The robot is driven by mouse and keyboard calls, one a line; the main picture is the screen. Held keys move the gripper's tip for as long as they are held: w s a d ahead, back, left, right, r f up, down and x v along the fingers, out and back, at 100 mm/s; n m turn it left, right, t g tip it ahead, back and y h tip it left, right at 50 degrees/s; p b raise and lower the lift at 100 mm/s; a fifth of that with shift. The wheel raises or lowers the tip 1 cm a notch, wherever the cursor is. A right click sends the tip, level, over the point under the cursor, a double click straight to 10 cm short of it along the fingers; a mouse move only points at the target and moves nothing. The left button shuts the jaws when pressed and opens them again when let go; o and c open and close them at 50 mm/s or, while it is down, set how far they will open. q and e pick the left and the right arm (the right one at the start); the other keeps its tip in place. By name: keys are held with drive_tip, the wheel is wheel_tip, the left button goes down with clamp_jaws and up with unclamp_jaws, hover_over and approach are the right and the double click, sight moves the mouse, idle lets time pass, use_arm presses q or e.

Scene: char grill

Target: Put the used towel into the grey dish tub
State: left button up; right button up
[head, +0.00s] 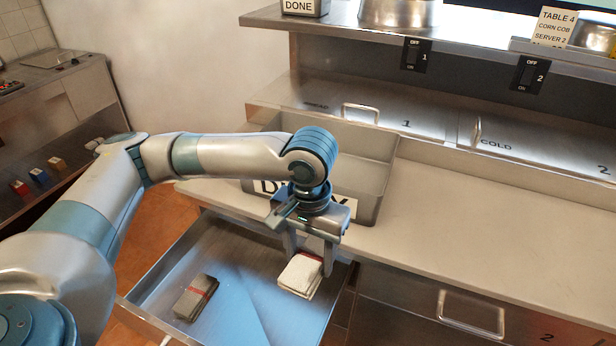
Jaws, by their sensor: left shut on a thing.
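My left gripper (307,258) points down over the open drawer and is shut on a folded white towel (299,276) with a red edge. I cannot tell whether the towel still touches the drawer floor. A second folded towel (195,298), grey-brown with a red stripe, lies in the drawer to the left. The grey dish tub (372,185) stands on the counter behind my gripper. Its label is partly hidden by my left arm, and part of its inside is hidden too. My right gripper is not in view.
The open drawer (250,318) juts out below the counter (450,235), which is clear to the right of the tub. Lidded wells with handles and a shelf stand behind. Small coloured blocks (40,177) sit at far left.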

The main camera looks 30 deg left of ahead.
use_arm(q)
drive_tip(key=shift+a, duration=0.1)
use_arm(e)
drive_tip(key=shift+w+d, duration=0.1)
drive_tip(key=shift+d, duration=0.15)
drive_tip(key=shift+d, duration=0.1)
